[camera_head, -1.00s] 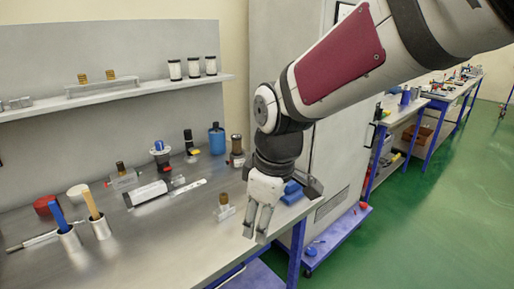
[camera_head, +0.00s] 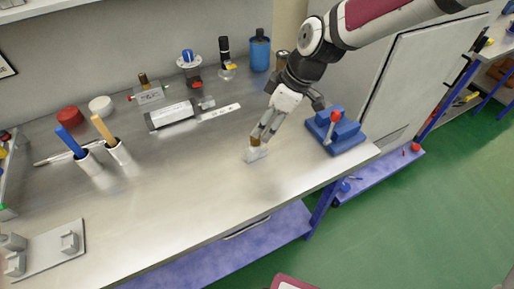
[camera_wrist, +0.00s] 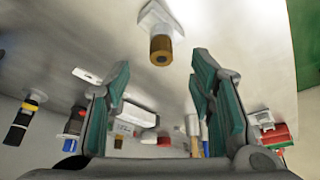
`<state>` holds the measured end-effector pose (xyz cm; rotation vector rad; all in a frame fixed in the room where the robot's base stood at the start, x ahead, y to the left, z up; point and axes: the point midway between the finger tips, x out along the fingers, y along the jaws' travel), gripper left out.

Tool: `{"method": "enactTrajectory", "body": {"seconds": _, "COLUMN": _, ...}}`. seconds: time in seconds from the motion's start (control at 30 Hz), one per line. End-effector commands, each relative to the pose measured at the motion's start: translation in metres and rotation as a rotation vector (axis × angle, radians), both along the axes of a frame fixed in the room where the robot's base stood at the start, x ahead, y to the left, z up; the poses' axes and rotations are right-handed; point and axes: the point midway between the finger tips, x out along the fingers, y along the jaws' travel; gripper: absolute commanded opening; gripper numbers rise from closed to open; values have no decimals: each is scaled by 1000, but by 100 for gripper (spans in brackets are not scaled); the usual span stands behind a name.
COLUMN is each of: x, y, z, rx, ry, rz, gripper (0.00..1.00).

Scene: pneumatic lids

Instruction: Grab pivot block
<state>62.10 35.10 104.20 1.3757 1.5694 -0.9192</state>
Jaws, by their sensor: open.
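The pivot block is most likely the small pale block with a brown-gold cylinder on top (camera_head: 256,154). It stands upright on the steel bench near its front edge. It also shows in the wrist view (camera_wrist: 160,28), beyond the fingertips at the top. My gripper (camera_head: 266,134) is directly at the block's upper right, with its fingers slanting down toward the brown cylinder. In the wrist view its green-padded fingers (camera_wrist: 161,72) are spread apart with nothing between them. I cannot tell in the head view whether a finger touches the cylinder.
A blue clamp with a red-knobbed lever (camera_head: 340,138) stands right of my gripper. A metal cylinder assembly (camera_head: 172,114) and white holders with blue and tan handles (camera_head: 118,151) are left. A blue bottle (camera_head: 260,50) stands behind. The bench's front middle is clear.

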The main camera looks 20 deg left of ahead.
Motion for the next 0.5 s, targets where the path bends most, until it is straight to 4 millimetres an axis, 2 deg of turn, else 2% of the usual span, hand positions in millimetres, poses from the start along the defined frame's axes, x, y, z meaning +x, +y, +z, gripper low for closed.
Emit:
{"method": "enactTrajectory", "body": {"seconds": 0.1, "x": -2, "y": 7, "z": -16, "rx": 0, "ry": 2, "rz": 0, "gripper": 50}}
{"method": "enactTrajectory", "body": {"seconds": 0.37, "x": -3, "y": 11, "z": -32, "rx": -1, "ry": 1, "rz": -1, "gripper": 50}}
{"method": "enactTrajectory", "body": {"seconds": 0.5, "x": -5, "y": 14, "z": -53, "rx": -2, "ry": 4, "rz": 0, "gripper": 50}}
